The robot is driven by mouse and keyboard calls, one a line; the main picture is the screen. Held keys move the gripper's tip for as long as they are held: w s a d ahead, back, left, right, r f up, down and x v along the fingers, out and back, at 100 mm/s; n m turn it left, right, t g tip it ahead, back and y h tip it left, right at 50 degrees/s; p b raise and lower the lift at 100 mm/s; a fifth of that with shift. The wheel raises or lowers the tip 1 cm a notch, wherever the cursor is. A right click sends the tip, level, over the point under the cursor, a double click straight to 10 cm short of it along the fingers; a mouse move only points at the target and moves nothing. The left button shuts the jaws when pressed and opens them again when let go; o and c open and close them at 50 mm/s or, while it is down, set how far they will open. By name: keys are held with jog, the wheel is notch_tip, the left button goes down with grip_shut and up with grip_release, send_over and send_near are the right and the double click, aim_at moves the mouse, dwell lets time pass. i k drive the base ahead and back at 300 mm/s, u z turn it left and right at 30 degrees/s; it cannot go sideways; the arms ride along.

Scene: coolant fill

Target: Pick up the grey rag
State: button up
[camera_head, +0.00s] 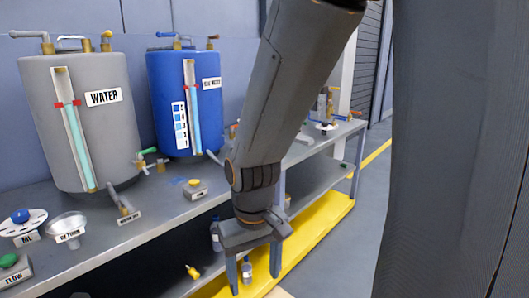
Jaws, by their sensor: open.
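I cannot make out a grey rag in the head camera view; my arm and the large dark part at the right hide some of the scene. My gripper (254,277) points down in front of the bench, with its two fingers apart. It is open, and I see nothing held in it. A small bottle with a blue label (247,268) shows between the fingers, apparently behind them and lower down.
The metal bench (160,212) carries a grey water tank (103,140), a blue tank (200,120) and a return bowl (67,223). Below are a lower shelf (318,182), a yellow strip (310,228) and a small yellow item (192,272). Grey floor (350,240) lies open at right.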

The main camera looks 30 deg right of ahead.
aim_at(304, 141)
jog(key=z, duration=0.55)
jog(key=k, duration=0.65)
jog(key=z, duration=1.15)
jog(key=i, duration=1.4)
jog(key=z, duration=0.35)
jog(key=i, duration=1.6)
jog(key=u, duration=0.75)
jog(key=i, duration=0.85)
jog(key=u, duration=1.55)
jog(key=i, duration=0.6)
jog(key=u, duration=0.4)
